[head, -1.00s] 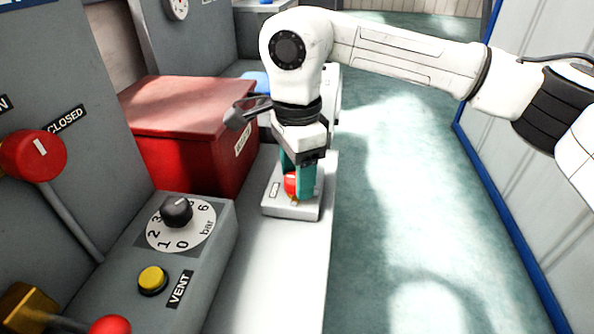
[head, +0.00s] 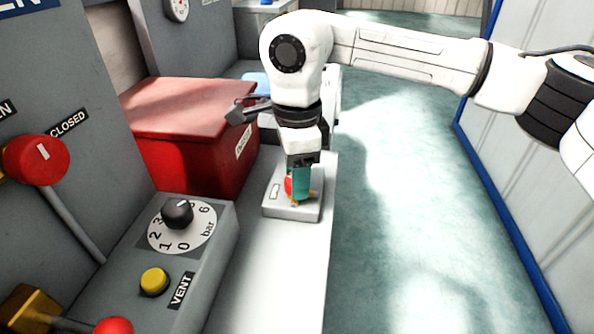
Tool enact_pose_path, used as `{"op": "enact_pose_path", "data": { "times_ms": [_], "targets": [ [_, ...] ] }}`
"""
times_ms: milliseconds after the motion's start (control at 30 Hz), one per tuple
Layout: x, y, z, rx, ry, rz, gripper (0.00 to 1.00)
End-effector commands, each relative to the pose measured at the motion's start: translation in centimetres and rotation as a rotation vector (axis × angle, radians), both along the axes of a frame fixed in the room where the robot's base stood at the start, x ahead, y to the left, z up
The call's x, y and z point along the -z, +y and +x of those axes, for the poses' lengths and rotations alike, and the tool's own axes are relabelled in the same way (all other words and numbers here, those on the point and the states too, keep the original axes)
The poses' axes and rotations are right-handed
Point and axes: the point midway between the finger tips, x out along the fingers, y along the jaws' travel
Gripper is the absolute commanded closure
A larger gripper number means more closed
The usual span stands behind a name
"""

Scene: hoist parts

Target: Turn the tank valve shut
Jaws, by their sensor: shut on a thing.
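The tank valve shows as a red knob (head: 288,186) with a bit of brass under it, on a grey base block (head: 292,212) on the white bench top. My gripper (head: 300,188) points straight down over it and is shut on the red knob. One teal finger stands in front of the knob and hides much of it; the other finger is hidden. I cannot read the label on the base block or tell how far the valve is turned.
A red lidded box (head: 190,130) stands close to the left of my gripper. A grey panel with a black dial knob (head: 177,213), a yellow VENT button (head: 154,281) and a red-handled lever (head: 36,159) is nearer. The floor (head: 400,220) at right is clear.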

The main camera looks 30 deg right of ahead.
Motion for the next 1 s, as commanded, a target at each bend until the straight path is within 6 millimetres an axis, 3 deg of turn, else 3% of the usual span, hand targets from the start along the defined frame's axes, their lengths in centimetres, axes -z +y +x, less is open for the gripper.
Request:
{"op": "enact_pose_path", "data": {
  "times_ms": [1000],
  "targets": [
    [-0.09, -0.01, 0.01, 0.960, -0.002, -0.002, 0.85]
  ]
}}
